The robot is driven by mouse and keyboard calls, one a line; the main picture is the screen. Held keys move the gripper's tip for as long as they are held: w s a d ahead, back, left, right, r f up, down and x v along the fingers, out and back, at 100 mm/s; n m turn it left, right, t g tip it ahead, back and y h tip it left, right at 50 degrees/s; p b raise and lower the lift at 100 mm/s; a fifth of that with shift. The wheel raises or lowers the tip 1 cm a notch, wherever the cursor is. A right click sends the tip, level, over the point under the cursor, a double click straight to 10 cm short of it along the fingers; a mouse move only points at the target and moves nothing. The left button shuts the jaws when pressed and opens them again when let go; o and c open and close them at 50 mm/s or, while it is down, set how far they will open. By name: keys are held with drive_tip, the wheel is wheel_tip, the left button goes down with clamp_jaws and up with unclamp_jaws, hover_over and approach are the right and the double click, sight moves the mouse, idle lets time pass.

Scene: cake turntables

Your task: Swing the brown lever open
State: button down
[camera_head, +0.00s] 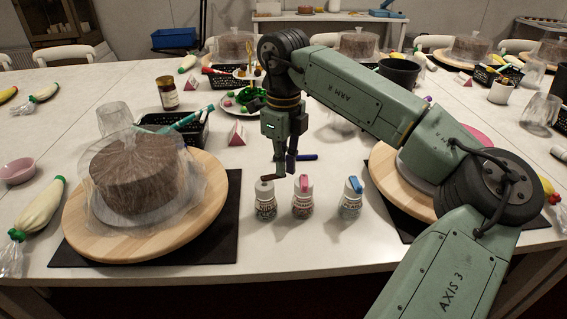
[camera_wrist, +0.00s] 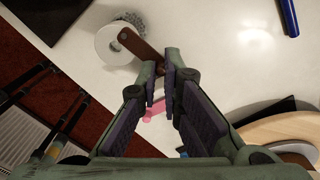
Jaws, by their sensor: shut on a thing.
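The brown lever (camera_wrist: 138,43) sits on the white cap of the left bottle (camera_head: 265,203) of three small bottles on the table. In the wrist view, it reaches out past the edge of the round white cap (camera_wrist: 110,44), and its free end lies between my fingertips. My gripper (camera_head: 285,166) points down just above and behind that bottle and also shows in the wrist view (camera_wrist: 160,70). It is shut on the lever's end. The fingers partly hide that end.
The bottle with a pink lever (camera_head: 303,198) and the one with a blue lever (camera_head: 350,200) stand close to the right. A wrapped brown cake (camera_head: 134,176) on a wooden turntable (camera_head: 75,222) is at left. A blue pen (camera_head: 306,157) lies behind the bottles.

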idle(0.7)
drive_tip(key=c, duration=1.7)
unclamp_jaws()
drive_tip(key=shift+r, duration=0.1)
wheel_tip(320, 180, up, 12)
